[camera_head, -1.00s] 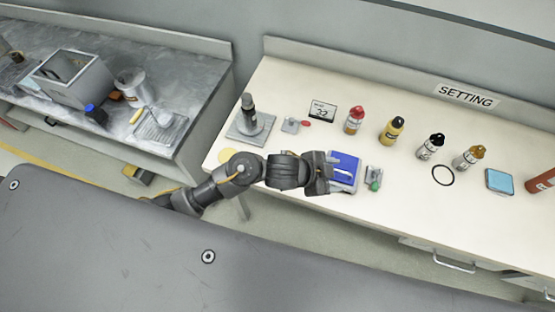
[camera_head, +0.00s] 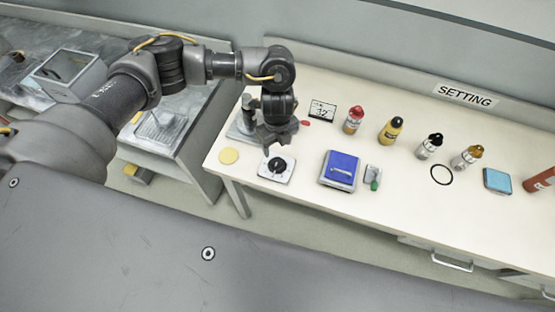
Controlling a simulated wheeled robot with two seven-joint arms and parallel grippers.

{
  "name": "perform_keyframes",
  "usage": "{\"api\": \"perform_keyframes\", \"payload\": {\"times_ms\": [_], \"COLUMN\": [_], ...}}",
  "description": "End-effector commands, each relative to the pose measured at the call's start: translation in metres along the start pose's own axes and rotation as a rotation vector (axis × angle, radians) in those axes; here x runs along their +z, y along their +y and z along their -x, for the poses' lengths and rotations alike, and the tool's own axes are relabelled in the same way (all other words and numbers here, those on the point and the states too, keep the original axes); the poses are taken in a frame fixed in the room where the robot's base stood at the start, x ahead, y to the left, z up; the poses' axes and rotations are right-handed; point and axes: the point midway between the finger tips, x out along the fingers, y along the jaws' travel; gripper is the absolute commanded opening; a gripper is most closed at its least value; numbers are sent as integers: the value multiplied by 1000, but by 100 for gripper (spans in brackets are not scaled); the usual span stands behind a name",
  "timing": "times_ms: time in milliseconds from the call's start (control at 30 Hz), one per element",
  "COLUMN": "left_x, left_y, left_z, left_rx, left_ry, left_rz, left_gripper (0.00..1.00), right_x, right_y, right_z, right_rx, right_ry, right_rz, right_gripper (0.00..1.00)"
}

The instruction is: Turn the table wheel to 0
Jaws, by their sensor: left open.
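The table wheel appears to be the black round knob (camera_head: 277,165) on a small white plate (camera_head: 264,171) near the left end of the cream table. Its markings are too small to read. My left gripper (camera_head: 278,147) points down just above the knob, with its fingers apart and nothing seen between them. Whether it touches the knob I cannot tell. A small display card (camera_head: 322,111) behind it shows a number that I cannot read surely. My right gripper is not in view.
A blue box (camera_head: 340,169) and a green-tipped clip (camera_head: 373,176) lie right of the wheel. Several bottles, such as the red-capped one (camera_head: 353,121), stand behind. A grey stand (camera_head: 238,131) is partly hidden by my arm.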

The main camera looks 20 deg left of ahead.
Motion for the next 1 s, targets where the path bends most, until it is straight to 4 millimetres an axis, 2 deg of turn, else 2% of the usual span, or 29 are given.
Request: {"api": "perform_keyframes", "payload": {"times_ms": [500,700,1000], "left_x": [-1,-1,-1], "left_y": [0,0,0], "left_z": [-85,-101,-103], "left_rx": [1,-1,-2], "left_ry": [1,1,2], "left_rz": [1,0,-1], "left_gripper": [59,59,59], "right_x": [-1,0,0], "right_y": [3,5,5], "right_z": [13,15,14], "right_rx": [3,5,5], "right_ry": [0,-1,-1], "right_rz": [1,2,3], "right_gripper": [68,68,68]}}
